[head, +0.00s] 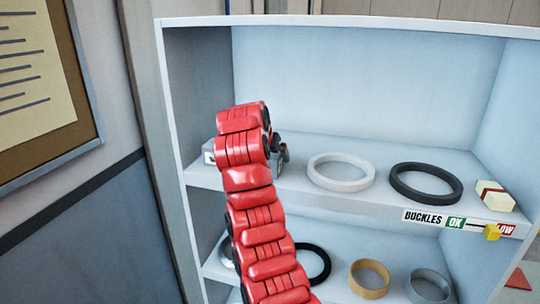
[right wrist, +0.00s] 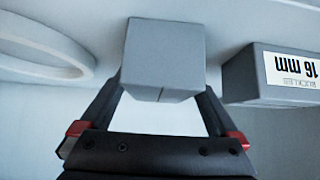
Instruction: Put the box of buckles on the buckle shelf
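The buckle shelf (head: 330,205) is the upper board of a pale cabinet, with a "BUCKLES" label (head: 423,218) on its front edge. My right gripper (right wrist: 163,92) is at the left part of this shelf. In the right wrist view its fingers are at both sides of a plain grey box (right wrist: 163,55) and appear to touch it. In the head view my red arm mostly hides that box and the gripper. A second grey box with a "16 mm" label (right wrist: 288,70) sits close beside it; it also shows left of my arm in the head view (head: 209,157). My left gripper is out of view.
A white ring (head: 341,172), a black ring (head: 425,182) and a cream box with a red band (head: 494,196) stand to the right on the shelf. A yellow marker (head: 491,233) sits on the label strip. The lower shelf holds several rings. The cabinet's left side wall is near my arm.

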